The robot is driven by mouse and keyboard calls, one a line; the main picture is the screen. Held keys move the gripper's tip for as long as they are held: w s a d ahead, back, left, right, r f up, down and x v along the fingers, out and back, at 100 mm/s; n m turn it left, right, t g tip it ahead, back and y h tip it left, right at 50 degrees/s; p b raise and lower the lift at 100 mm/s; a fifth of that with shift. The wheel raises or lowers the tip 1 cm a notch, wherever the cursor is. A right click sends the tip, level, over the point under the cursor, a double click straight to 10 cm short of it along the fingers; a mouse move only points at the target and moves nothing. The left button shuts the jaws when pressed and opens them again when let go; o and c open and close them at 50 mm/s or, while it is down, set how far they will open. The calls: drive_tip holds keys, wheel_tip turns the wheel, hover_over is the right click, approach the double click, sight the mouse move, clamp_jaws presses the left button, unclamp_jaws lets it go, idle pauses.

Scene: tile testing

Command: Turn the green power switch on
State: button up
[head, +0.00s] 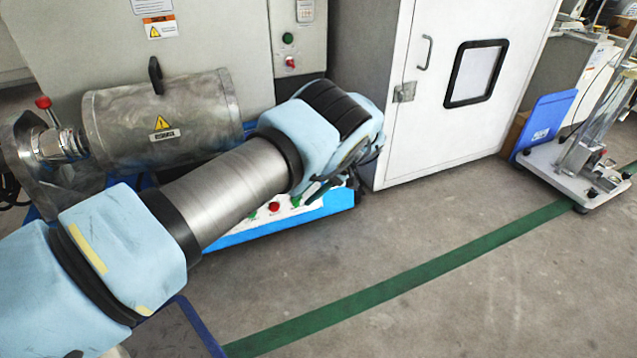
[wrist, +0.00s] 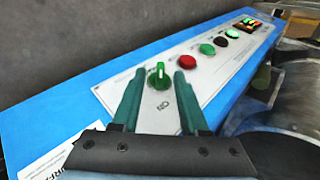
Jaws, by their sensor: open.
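The green power switch (wrist: 158,76) is a round knob with a raised handle on a white panel strip (wrist: 228,72). Its handle points roughly up and down in the wrist view, and an upside-down "ON" label sits just below it. My gripper (wrist: 159,80) is open, with one green finger on each side of the switch. Whether the fingers touch the knob cannot be told. In the head view my gripper (head: 318,192) is mostly hidden behind my arm, over the panel, and the switch cannot be made out.
A red button (wrist: 187,62), a green button (wrist: 207,49) and a lit display (wrist: 248,24) lie farther along the panel. The blue machine housing (wrist: 60,100) surrounds it. A white cabinet (head: 440,110) stands to the right; open floor lies in front.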

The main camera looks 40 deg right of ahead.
drive_tip(key=p+v, duration=0.1)
drive_tip(key=v, duration=0.8)
drive_tip(key=shift+d, duration=0.1)
idle(0.3)
